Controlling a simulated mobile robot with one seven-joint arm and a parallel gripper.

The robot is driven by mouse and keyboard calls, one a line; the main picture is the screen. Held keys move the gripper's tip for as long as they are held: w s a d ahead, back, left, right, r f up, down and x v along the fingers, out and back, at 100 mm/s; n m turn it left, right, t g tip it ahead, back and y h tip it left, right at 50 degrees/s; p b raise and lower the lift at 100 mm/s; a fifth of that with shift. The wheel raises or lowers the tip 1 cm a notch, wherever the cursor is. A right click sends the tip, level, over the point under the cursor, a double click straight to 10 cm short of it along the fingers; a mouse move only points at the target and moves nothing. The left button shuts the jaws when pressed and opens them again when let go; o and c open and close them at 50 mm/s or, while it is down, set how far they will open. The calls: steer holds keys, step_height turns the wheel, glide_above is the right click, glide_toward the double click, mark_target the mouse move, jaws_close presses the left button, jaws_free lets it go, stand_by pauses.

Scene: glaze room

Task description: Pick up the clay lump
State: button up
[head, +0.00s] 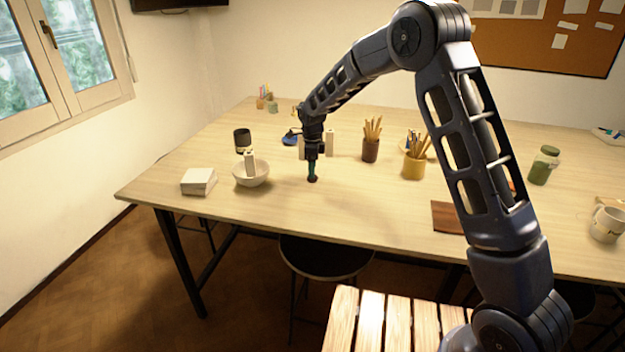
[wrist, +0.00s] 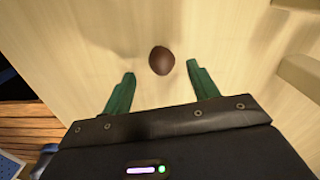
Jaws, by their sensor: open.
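The clay lump is a small dark brown, rounded piece on the pale wooden table. In the wrist view the clay lump (wrist: 161,60) lies centred in the gap, at or just beyond the fingertips, with bare table on both sides of it. My gripper (wrist: 160,70) has its two green fingers apart and nothing held. In the head view my gripper (head: 312,170) points down over the table, and the dark lump (head: 312,179) shows at its fingertips. I cannot tell the exact height left between the fingertips and the table.
A white bowl (head: 251,177) with a pale block in it and a white box (head: 198,182) stand left of my gripper. A brown cup of sticks (head: 371,150) and a yellow cup of tools (head: 413,166) stand right. The table front (head: 345,210) is clear.

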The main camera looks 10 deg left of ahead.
step_height(320, 180, down, 4)
steer(key=shift+w+r, duration=0.15)
steer(key=c, duration=1.1)
steer(key=shift+r, duration=0.1)
